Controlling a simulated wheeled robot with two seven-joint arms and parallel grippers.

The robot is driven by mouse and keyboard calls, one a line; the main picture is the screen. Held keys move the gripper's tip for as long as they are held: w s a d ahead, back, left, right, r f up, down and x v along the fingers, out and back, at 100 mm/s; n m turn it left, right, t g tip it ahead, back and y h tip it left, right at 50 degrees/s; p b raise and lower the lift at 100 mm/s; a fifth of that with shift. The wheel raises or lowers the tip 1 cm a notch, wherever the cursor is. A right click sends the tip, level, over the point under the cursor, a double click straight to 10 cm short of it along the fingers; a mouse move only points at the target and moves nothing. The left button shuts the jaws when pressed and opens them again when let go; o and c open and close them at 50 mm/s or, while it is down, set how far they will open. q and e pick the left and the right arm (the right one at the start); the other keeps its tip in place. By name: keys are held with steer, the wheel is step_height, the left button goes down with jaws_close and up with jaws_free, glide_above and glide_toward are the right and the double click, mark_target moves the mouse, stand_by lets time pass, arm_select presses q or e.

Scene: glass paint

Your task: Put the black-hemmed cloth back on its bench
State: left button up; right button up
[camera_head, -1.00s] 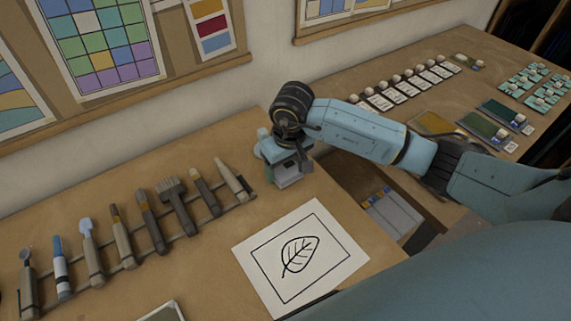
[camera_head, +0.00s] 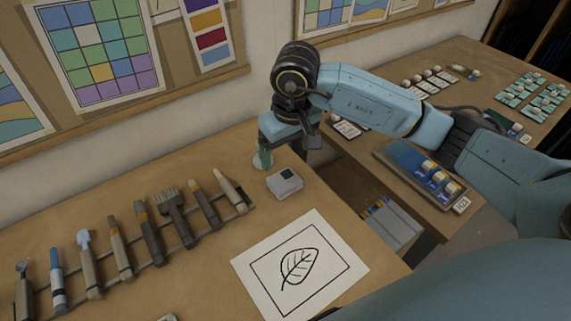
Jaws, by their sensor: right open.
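A small folded pale grey cloth (camera_head: 285,184) with a dark patch on top lies flat on the near wooden bench (camera_head: 215,285). Its hem is too small to make out clearly. My right gripper (camera_head: 281,153) is open and empty, just behind and above the cloth, apart from it. One fingertip shows pale teal at the left; the other finger is partly hidden by the gripper body. My left gripper is not in view.
A rack of brushes and tools (camera_head: 125,262) stands left of the cloth. A leaf drawing (camera_head: 299,266) lies in front. A second bench (camera_head: 462,80) at the right holds cards and a blue tray (camera_head: 395,162). A gap separates the benches.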

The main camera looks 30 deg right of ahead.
steer(key=shift+s+r, duration=0.15)
steer(key=shift+r, duration=1.05)
